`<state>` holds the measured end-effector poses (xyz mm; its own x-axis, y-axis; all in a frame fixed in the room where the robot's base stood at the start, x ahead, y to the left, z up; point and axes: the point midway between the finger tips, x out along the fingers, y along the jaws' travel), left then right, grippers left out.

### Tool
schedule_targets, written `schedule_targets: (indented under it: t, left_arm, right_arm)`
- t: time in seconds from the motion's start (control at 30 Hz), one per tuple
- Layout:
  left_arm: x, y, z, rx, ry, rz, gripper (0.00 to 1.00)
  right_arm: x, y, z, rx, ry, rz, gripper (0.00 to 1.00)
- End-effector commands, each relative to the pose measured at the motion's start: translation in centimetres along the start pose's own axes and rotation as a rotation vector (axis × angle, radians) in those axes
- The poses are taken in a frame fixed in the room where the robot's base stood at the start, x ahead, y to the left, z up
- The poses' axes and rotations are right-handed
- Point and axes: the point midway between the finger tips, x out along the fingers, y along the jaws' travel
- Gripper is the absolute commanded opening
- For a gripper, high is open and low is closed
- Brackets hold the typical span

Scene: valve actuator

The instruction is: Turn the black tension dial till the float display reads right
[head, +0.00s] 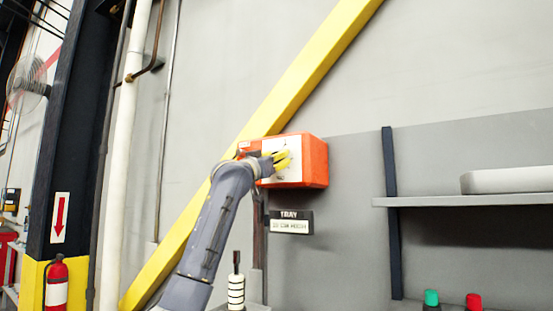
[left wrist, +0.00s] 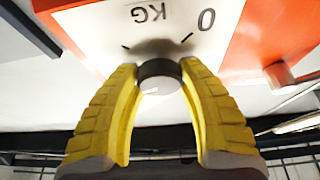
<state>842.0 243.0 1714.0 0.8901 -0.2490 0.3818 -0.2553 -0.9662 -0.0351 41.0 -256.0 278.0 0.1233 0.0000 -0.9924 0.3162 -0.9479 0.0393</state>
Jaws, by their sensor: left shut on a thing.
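The black tension dial (left wrist: 158,75) sits on the white face plate of an orange box, between the yellow fingertips of my left gripper (left wrist: 159,85), which is shut on it. The face plate (left wrist: 110,25) shows "KG" and "0" upside down in the left wrist view. In the head view the orange box (head: 313,161) is on the wall, and my left gripper (head: 283,160) reaches its face and hides the dial. A small dark sign (head: 291,222) below the box carries text too small to read surely. My right gripper is in neither view.
A yellow diagonal beam (head: 325,55) runs behind the box. A grey shelf (head: 465,200) with a dark upright is at the right. A black-and-white striped post (head: 236,285) stands below the box. Green (head: 431,298) and red (head: 474,301) caps show at the bottom right.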

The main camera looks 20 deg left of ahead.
Motion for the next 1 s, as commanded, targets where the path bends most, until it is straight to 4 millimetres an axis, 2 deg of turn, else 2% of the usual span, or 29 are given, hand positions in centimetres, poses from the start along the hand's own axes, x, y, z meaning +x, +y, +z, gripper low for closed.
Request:
schedule_targets:
  t: [0.6, 1.0]
  left_arm:
    - [-0.03, -0.06, -0.22, -0.412, 0.004, -0.167, 0.11]
    - [-0.07, -0.26, -0.21, -0.531, 0.004, -0.218, 0.1]
  right_arm:
    - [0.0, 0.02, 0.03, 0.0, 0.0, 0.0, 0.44]
    - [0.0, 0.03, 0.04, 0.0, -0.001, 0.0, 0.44]
